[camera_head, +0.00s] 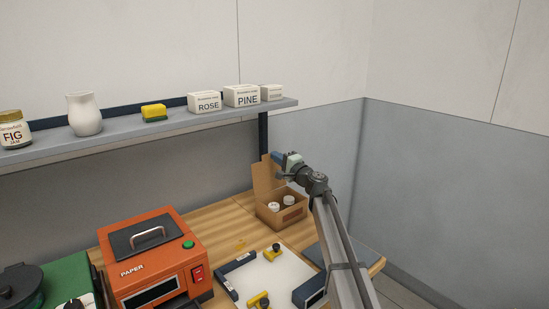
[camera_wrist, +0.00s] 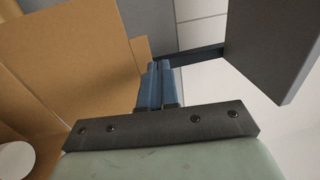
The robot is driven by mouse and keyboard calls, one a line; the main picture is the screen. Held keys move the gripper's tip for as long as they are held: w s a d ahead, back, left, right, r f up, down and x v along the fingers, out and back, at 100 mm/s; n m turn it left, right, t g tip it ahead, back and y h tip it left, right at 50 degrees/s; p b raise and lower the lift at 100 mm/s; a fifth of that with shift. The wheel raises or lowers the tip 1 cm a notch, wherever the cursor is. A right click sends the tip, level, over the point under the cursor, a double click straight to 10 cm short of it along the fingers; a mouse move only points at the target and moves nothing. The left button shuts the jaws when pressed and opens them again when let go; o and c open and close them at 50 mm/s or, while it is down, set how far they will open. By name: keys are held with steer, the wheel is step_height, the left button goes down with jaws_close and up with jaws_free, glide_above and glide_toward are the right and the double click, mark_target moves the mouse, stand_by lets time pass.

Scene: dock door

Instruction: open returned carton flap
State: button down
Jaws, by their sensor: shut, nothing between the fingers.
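The brown carton (camera_head: 270,219) stands at the back right of the wooden bench. Its flap (camera_head: 264,177) is raised and stands roughly upright at the back, and two white-lidded jars (camera_head: 288,200) show inside the open top. My gripper (camera_head: 280,158) is at the upper right edge of the raised flap. In the wrist view the blue fingers (camera_wrist: 155,85) are shut together and empty, beside the edge of the brown cardboard (camera_wrist: 85,60). I cannot tell whether they touch it. A white jar lid (camera_wrist: 16,160) shows at lower left.
A shelf (camera_head: 150,133) with boxes, a yellow sponge (camera_head: 153,111), a vase (camera_head: 84,114) and a jam jar (camera_head: 14,130) runs above the bench. An orange paper machine (camera_head: 150,262) and a white board (camera_head: 262,278) with clamps stand in front. Grey wall (camera_head: 440,180) is at right.

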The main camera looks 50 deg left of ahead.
steer(key=d+r, duration=0.2)
steer(key=d, duration=1)
steer(key=w+d+f+n+t+h, duration=0.1)
steer(key=w+d+f+t+h, duration=0.3)
steer(key=w+d+f, duration=0.8)
steer(key=w+d+f+t+h, duration=0.3)
steer(key=w+d+f+t, duration=0.2)
steer(key=w+d+f, duration=0.75)
steer(key=s+d+f+g+h, duration=0.1)
steer(key=s+d+f, duration=0.2)
steer(key=d+f, duration=0.5)
steer(key=s+d+f+g+h, duration=0.1)
steer(key=s+d+f+h, duration=0.15)
steer(key=d+f, duration=0.5)
steer(key=s+d+f+g+h, duration=0.5)
steer(key=s+d+f+g, duration=0.1)
steer(key=s+d+f, duration=1.7)
steer(key=s+d+f+g+h, duration=0.1)
steer(key=s+d+f+g, duration=0.1)
steer(key=s+d, duration=0.4)
steer(key=s+d+f+g+h, duration=0.1)
steer(key=s+d+f+g, duration=0.2)
steer(key=s+d, duration=0.4)
steer(key=s+d+f+m+g+h, duration=0.1)
steer(key=s+d, duration=0.6)
steer(key=s, duration=1)
step_height(320, 180, down, 2)
steer(key=shift+g+h, duration=0.55)
steer(key=shift+g, duration=0.35)
